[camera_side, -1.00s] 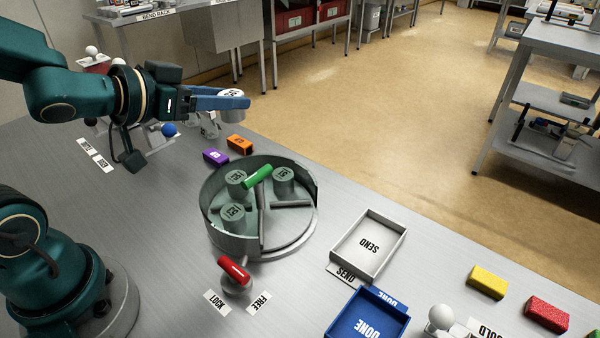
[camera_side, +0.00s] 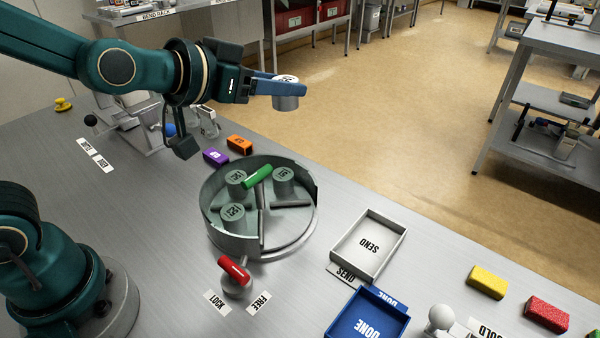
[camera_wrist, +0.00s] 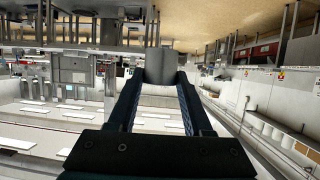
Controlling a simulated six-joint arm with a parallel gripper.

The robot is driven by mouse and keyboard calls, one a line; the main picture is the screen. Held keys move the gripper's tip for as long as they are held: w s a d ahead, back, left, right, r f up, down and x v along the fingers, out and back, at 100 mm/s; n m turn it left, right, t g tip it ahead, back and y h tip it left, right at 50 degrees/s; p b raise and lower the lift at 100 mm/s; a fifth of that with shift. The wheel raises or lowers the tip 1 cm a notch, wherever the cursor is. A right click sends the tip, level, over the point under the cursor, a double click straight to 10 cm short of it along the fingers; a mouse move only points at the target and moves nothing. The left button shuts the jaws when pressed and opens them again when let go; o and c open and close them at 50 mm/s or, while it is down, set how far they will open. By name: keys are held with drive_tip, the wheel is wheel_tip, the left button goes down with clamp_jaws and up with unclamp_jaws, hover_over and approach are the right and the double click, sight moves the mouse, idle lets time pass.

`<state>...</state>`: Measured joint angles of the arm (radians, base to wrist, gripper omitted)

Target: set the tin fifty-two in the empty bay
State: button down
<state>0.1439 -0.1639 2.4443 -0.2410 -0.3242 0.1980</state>
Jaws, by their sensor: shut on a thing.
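My gripper (camera_side: 284,90) is shut on a grey tin (camera_side: 287,102) with a white marked top, held upright in the air beyond and above the round hood. The mark on its top is too small to read surely. In the wrist view the tin (camera_wrist: 161,66) sits between my fingertips. The round grey dryer (camera_side: 228,240) stands on the bench below, its front right side open. Several similar tins stand in its bays, one of them at the back right (camera_side: 284,183). A divided bay at the front right (camera_side: 283,222) shows no tin. A green handle (camera_side: 258,177) crosses the top.
A red-handled lever (camera_side: 233,270) stands by LOCK and FREE labels. Purple (camera_side: 216,156) and orange (camera_side: 240,145) blocks lie behind the dryer. A SEND tray (camera_side: 368,246) and blue DONE tray (camera_side: 368,318) are to the right. Yellow (camera_side: 487,282) and red (camera_side: 547,314) blocks lie farther right.

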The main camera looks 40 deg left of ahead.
drive_tip(key=w+d+n+y, duration=0.1)
drive_tip(key=w+d, duration=0.2)
drive_tip(key=d, duration=0.2)
drive_tip(key=n+g+y, duration=0.2)
drive_tip(key=n+y, duration=0.4)
drive_tip(key=y, duration=0.1)
hover_over(282, 230)
drive_tip(key=shift+w+d+f, duration=0.1)
drive_tip(key=shift+f, duration=4.45)
drive_tip(key=shift+w+d+f, duration=0.1)
drive_tip(key=shift+f, duration=4.45)
drive_tip(key=shift+s+f, duration=0.1)
drive_tip(key=shift+f, duration=0.7)
drive_tip(key=shift+c, duration=1.2)
unclamp_jaws()
drive_tip(key=shift+a+f, duration=0.1)
drive_tip(key=shift+a, duration=0.05)
